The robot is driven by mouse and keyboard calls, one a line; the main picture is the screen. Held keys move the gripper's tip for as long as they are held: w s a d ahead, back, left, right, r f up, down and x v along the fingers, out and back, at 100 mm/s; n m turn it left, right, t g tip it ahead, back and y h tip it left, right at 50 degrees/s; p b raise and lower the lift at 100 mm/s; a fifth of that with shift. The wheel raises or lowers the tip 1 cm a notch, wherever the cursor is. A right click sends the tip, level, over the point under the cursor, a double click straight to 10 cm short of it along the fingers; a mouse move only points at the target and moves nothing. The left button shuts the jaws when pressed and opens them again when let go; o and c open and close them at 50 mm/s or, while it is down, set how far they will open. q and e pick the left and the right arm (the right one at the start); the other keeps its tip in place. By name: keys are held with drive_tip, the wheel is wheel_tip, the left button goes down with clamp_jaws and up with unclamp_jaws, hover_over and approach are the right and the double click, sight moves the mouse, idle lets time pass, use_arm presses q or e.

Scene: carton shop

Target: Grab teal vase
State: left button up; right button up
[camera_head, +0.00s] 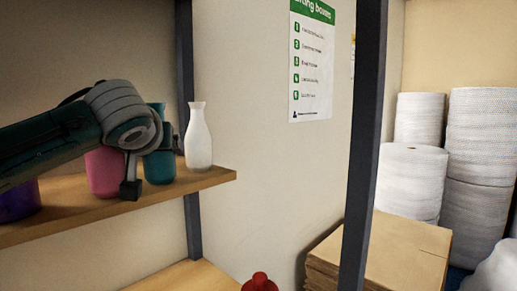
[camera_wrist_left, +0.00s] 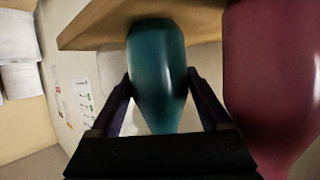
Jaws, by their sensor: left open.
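The teal vase (camera_head: 160,168) stands upright on a wooden shelf, between a pink vase (camera_head: 104,172) and a white vase (camera_head: 198,140). In the head view my left arm hides part of it. My left gripper (camera_head: 152,170) is open at the teal vase. In the left wrist view, which looks upside down, the teal vase (camera_wrist_left: 157,55) lies between the two spread fingers (camera_wrist_left: 160,85), one on each side. I cannot tell if either finger touches it. The pink vase (camera_wrist_left: 275,70) is close beside one finger. My right gripper is not in view.
A purple vase (camera_head: 20,202) stands at the shelf's left. The wooden shelf (camera_head: 75,222) ends right of the white vase, near a dark post (camera_head: 187,60). A red object (camera_head: 259,283) shows lower down. Flat cartons (camera_head: 400,245) and white rolls (camera_head: 415,175) are at the right.

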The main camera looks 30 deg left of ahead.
use_arm(q)
drive_tip(key=shift+c, duration=0.3)
drive_tip(key=c, duration=1.2)
drive_tip(key=shift+r, duration=0.1)
